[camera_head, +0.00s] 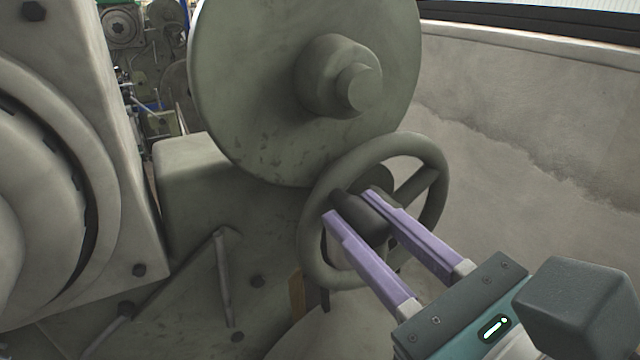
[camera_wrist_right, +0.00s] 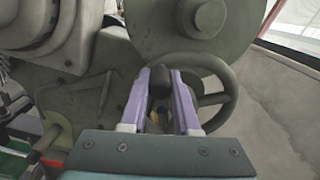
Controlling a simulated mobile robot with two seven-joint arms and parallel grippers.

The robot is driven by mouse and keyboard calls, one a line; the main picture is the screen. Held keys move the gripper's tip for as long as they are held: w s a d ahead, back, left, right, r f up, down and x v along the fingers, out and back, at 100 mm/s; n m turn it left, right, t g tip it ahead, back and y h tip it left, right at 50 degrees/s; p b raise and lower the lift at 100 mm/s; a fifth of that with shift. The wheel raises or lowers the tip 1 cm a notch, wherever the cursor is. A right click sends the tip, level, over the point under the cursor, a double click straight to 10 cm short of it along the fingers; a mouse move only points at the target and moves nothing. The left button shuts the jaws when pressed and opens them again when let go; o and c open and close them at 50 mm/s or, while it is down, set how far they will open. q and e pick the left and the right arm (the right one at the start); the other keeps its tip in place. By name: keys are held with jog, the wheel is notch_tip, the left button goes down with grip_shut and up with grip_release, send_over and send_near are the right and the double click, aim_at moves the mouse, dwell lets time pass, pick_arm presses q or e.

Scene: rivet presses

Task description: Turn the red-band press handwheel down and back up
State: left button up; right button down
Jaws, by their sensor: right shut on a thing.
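The grey handwheel (camera_head: 432,165) stands tilted below a large round disc in the head view; it also shows in the right wrist view (camera_wrist_right: 232,90). My right gripper (camera_head: 350,204) reaches in from the lower right. Its two purple fingers are closed around a dark cylindrical part of the handwheel, which shows between the fingertips in the right wrist view (camera_wrist_right: 160,75). The fingers hide part of the wheel's middle and spokes, so I cannot tell whether this part is hub or handle. No red band shows. My left gripper is not in view.
The large grey disc (camera_head: 255,75) with a stub shaft sits just above the handwheel. A bulky grey machine body (camera_head: 75,110) stands at the left. A pale wall (camera_head: 540,130) runs along the right. Cluttered machinery (camera_head: 150,75) shows behind at upper left.

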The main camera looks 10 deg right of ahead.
jog(key=shift+w+d+r+m, duration=0.1)
jog(key=shift+d+r+m, duration=0.1)
jog(key=shift+m, duration=0.1)
dwell(0.4)
jog(key=c, duration=0.7)
grip_release()
jog(key=shift+o, duration=0.2)
jog(key=b+v, duration=0.5)
jog(key=v, duration=0.5)
